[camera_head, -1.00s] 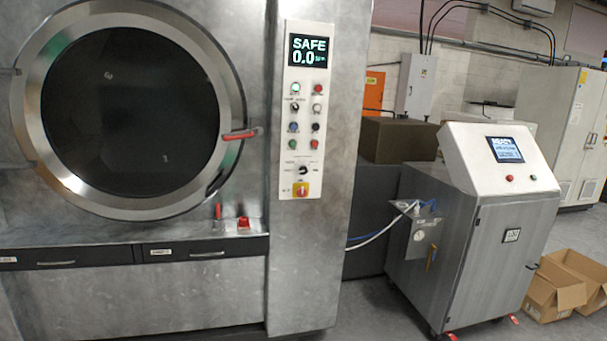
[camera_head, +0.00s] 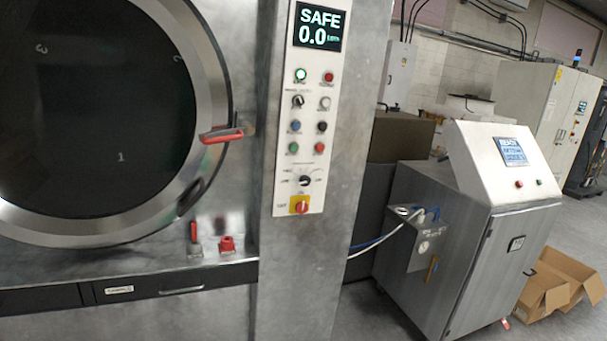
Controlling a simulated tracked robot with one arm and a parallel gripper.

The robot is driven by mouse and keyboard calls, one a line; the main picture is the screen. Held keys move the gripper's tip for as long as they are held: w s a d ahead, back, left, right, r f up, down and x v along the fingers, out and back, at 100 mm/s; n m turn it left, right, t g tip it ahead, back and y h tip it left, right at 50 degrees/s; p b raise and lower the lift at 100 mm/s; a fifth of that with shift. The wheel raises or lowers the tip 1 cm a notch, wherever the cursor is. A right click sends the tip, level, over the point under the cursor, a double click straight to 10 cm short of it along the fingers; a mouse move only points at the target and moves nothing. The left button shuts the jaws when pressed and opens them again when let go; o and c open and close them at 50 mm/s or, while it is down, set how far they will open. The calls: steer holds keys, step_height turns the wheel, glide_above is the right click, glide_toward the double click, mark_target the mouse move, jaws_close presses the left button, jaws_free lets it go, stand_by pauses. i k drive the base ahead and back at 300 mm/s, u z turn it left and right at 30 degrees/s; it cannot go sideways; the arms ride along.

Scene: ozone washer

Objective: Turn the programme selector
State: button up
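The white control panel (camera_head: 310,130) stands on the washer's steel column, right of the round door. Its display (camera_head: 318,27) reads SAFE 0.0. A black rotary selector (camera_head: 305,181) with small position labels sits low on the panel, above a red and yellow switch (camera_head: 299,205). Another black rotary knob (camera_head: 297,101) sits higher, on the left. I cannot read their labels clearly enough to say which is the programme selector. Several round buttons, including a lit green one (camera_head: 300,75), sit between display and selector. My gripper is not in view.
The round door (camera_head: 95,120) has a red handle (camera_head: 221,135). A red lever (camera_head: 194,238) and a red fitting (camera_head: 227,244) sit on the ledge below. A wheeled steel cabinet (camera_head: 455,250) with hoses stands right.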

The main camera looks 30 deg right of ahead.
mark_target(305, 181)
steer(key=z, duration=0.5)
steer(key=i, duration=1.1)
steer(key=z, duration=0.8)
